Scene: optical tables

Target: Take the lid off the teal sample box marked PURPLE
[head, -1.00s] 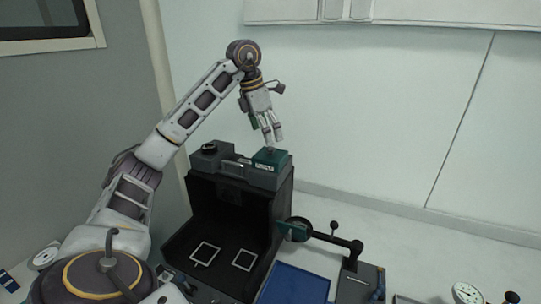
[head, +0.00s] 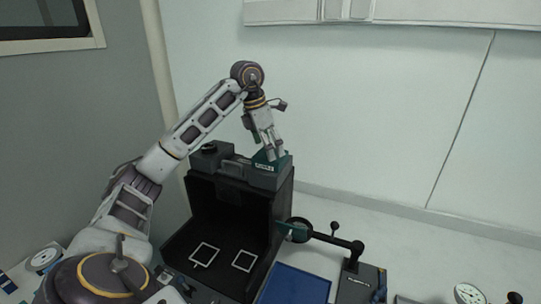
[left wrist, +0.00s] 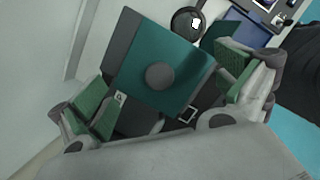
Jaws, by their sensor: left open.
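The teal sample box (head: 266,167) stands on top of a dark cabinet in the head view, with a small light label on its front that is too small to read. In the left wrist view its square teal lid (left wrist: 178,52) has a round grey knob (left wrist: 160,77) in the middle. My left gripper (head: 275,158) is right above the box in the head view, pointing down. In the left wrist view its green-padded fingers (left wrist: 165,88) are spread on either side of the knob, and nothing is between them but the lid below. My right gripper is not in view.
The dark open-fronted cabinet (head: 203,198) carries other grey units (head: 208,157) left of the box. Two white square frames lie at its floor. A blue tray (head: 297,284) and a black lever device (head: 330,238) stand to the right.

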